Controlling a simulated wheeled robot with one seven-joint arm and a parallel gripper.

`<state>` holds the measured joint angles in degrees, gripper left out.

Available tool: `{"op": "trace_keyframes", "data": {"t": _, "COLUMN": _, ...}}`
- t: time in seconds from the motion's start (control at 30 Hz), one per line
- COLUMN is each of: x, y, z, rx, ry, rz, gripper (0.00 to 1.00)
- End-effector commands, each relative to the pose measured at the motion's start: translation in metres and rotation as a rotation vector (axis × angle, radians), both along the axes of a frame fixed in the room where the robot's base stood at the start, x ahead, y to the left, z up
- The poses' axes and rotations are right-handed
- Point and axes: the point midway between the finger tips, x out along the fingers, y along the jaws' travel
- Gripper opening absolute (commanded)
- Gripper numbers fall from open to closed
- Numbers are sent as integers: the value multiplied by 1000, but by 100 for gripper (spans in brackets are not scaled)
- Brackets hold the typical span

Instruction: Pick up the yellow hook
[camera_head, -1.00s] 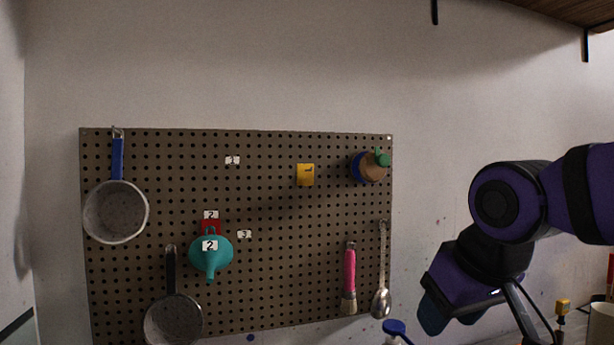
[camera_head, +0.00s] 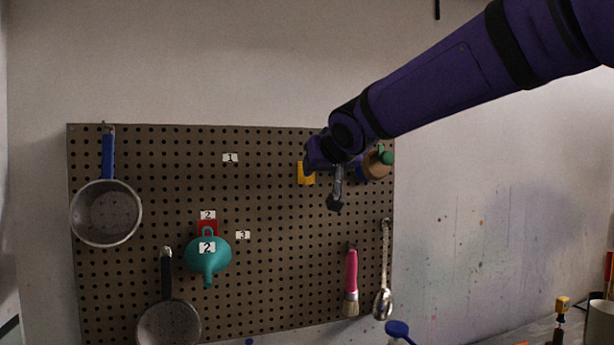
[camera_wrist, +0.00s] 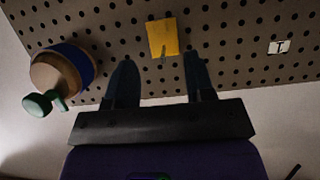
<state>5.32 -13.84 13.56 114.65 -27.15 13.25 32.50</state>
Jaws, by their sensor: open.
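The yellow hook (camera_head: 306,178) is a small yellow plate on the upper right part of the pegboard, partly hidden by my wrist in the head view. In the wrist view the yellow hook (camera_wrist: 163,38) shows whole, with a small dark prong at its lower edge. My gripper (camera_head: 336,204) is in front of the pegboard near the hook. In the wrist view my gripper (camera_wrist: 160,78) is open and empty. Its two fingers point toward the board, and the hook appears just beyond the gap between their tips. I see no contact with the hook.
A round tan and blue item with a green knob (camera_head: 378,165) hangs close right of the hook. The pegboard (camera_head: 270,280) also holds pans, a teal funnel (camera_head: 208,256), a pink brush (camera_head: 351,275) and a metal spoon (camera_head: 383,290). The board left of the hook is mostly clear.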

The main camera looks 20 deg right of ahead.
Motion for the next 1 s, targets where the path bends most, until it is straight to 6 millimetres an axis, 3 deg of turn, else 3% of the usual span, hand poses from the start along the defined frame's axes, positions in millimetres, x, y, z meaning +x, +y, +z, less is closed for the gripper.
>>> {"op": "trace_keyframes", "data": {"t": 0.33, "x": 26, "y": 0, "z": -11, "rx": 0, "ry": 2, "rz": -1, "gripper": 49}}
{"op": "trace_keyframes", "data": {"t": 0.6, "x": 57, "y": 0, "z": -23, "rx": 0, "ry": 2, "rz": -2, "gripper": 49}}
{"op": "trace_keyframes", "data": {"t": 1.0, "x": 65, "y": 1, "z": -26, "rx": 1, "ry": 0, "rz": 0, "gripper": 47}}
